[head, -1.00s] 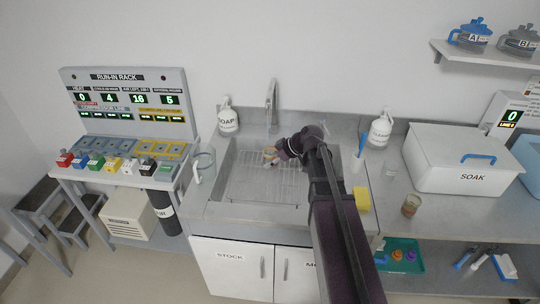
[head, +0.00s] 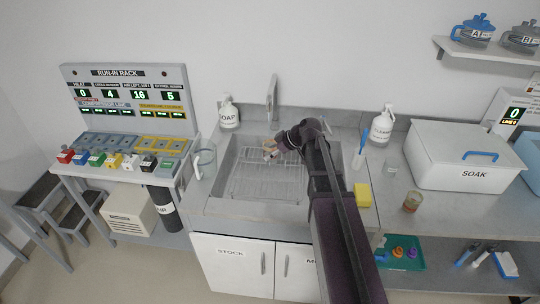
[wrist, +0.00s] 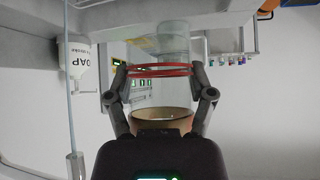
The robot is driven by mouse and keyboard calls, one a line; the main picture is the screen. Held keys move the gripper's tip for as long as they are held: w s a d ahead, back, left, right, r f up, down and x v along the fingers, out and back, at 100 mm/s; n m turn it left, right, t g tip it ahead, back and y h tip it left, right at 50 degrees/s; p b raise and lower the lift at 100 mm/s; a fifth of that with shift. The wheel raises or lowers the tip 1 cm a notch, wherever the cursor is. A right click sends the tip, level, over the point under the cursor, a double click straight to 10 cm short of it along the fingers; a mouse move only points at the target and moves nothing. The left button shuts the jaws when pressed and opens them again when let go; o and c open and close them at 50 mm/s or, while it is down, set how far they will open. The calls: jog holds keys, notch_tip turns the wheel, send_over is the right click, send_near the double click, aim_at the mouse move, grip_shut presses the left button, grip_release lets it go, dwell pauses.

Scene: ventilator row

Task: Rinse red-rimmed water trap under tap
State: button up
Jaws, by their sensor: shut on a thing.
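My gripper (wrist: 160,92) is shut on the red-rimmed water trap (wrist: 162,98), a clear jar with red rings and a brownish band near the palm. In the head view the trap (head: 269,150) is small, and my gripper (head: 275,148) holds it above the sink (head: 235,185). The tap (head: 272,92) stands behind the sink. In the wrist view, which looks upside down, a metal nozzle (wrist: 76,165) is left of the trap and apart from it. A thin pale line leads from it, perhaps water; I cannot tell for sure.
A soap bottle (head: 228,116) and a clear jug (head: 206,160) stand left of the sink. A cleaner bottle (head: 381,126), a yellow sponge (head: 362,195), a brownish jar (head: 412,202) and the soak box (head: 462,160) are to the right. A wire rack lies in the sink.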

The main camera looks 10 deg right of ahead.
jog(key=shift+w+d+f+b, duration=0.1)
jog(key=shift+w+f+b, duration=0.3)
jog(key=shift+w, duration=1.5)
jog(key=shift+w+d+f+b, duration=0.1)
jog(key=shift+w+f+b, duration=0.25)
jog(key=shift+w, duration=1.6)
jog(key=shift+w+f+b, duration=0.35)
jog(key=shift+w+f, duration=0.05)
jog(key=shift+w, duration=1.5)
jog(key=shift+d, duration=0.2)
jog(key=shift+d, duration=0.3)
jog(key=shift+d, duration=0.1)
jog(key=shift+s, duration=0.1)
jog(key=shift+s, duration=3.9)
jog(key=shift+s+r, duration=0.1)
jog(key=shift+s+a+r+p, duration=0.1)
jog(key=shift+s+r+p, duration=0.9)
jog(key=shift+s, duration=0.2)
jog(key=shift+s+a+r+p, duration=0.1)
jog(key=shift+s+r+p, duration=0.85)
jog(key=shift+s, duration=0.25)
